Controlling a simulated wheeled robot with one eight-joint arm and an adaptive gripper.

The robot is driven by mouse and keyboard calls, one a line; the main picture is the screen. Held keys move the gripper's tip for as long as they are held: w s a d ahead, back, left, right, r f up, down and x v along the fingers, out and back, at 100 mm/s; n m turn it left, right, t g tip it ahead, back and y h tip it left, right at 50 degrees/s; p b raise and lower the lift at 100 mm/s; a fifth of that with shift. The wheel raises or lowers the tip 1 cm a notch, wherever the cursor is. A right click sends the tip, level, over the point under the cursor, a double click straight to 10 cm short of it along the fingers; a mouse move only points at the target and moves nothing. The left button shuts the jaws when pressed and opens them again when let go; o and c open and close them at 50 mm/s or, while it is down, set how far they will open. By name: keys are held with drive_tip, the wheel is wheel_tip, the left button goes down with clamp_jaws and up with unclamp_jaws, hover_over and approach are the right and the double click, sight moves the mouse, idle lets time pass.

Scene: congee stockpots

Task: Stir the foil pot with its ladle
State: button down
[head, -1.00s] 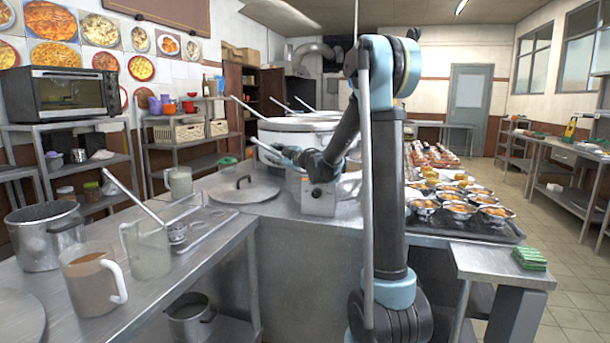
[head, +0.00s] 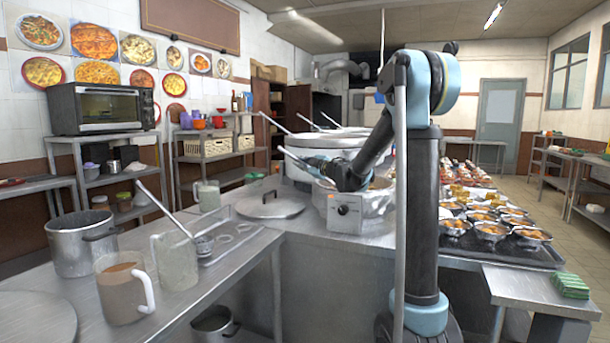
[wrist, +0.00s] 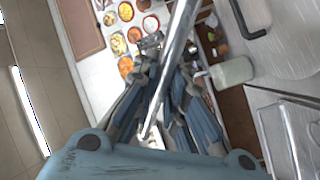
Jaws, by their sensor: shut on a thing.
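The silvery pot (head: 376,204), which I take for the foil pot, stands on the counter behind a grey box with a knob (head: 345,212). My gripper (head: 312,164) is above its left rim, shut on the ladle. The ladle's handle (head: 289,154) sticks out up and left of my gripper in the head view. In the wrist view the metal handle (wrist: 181,32) runs between the blue-grey fingers. The ladle's bowl is not visible, and my arm hides part of the pot's opening.
Large stockpots (head: 335,146) with other ladles stand just behind. A flat lid (head: 270,205) lies to the left. A tray (head: 500,250) of filled foil bowls is to the right. A mug (head: 124,290), a clear jug (head: 175,262) and a steel pot (head: 80,246) stand front left.

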wheel_tip(320, 180, up, 6)
drive_tip(key=shift+r, duration=0.25)
drive_tip(key=w+d+r+m+t+h, duration=0.4)
drive_tip(key=w+d+r+m, duration=0.45)
drive_tip(key=d+r, duration=0.4)
wheel_tip(320, 180, down, 18)
drive_tip(key=d, duration=0.1)
drive_tip(key=shift+w+d+r, duration=0.2)
drive_tip(key=shift+d+r, duration=0.05)
drive_tip(key=shift+d, duration=0.15)
drive_tip(key=shift+w+d, duration=0.1)
drive_tip(key=shift+w, duration=0.05)
